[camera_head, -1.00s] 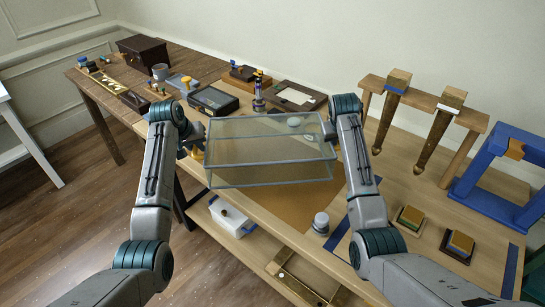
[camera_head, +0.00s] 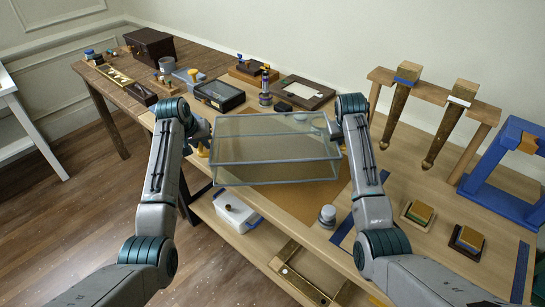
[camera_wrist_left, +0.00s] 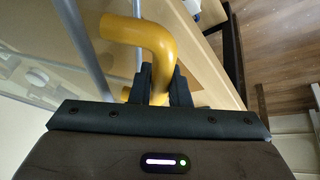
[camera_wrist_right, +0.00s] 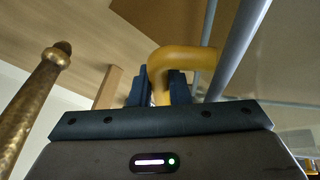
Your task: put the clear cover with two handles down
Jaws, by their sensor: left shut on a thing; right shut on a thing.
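The clear cover (camera_head: 275,150) is a see-through box with grey edges, held between my two arms above the table in the head view. It looks slightly tilted there. My left gripper (camera_wrist_left: 153,82) is shut on a yellow handle (camera_wrist_left: 150,35) at the cover's left end. My right gripper (camera_wrist_right: 160,88) is shut on the other yellow handle (camera_wrist_right: 185,58) at its right end. The cover's lower edge appears apart from the tabletop, but the exact gap is hard to tell. In the head view my arm ends largely hide the handles.
A brown mat (camera_head: 300,192) lies on the wooden table below the cover. A grey round-topped object (camera_head: 327,216) stands near the front edge. A dark case (camera_head: 219,95) and a framed tray (camera_head: 301,92) lie behind. Gilt legs (camera_head: 450,125) hang from a rack at right.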

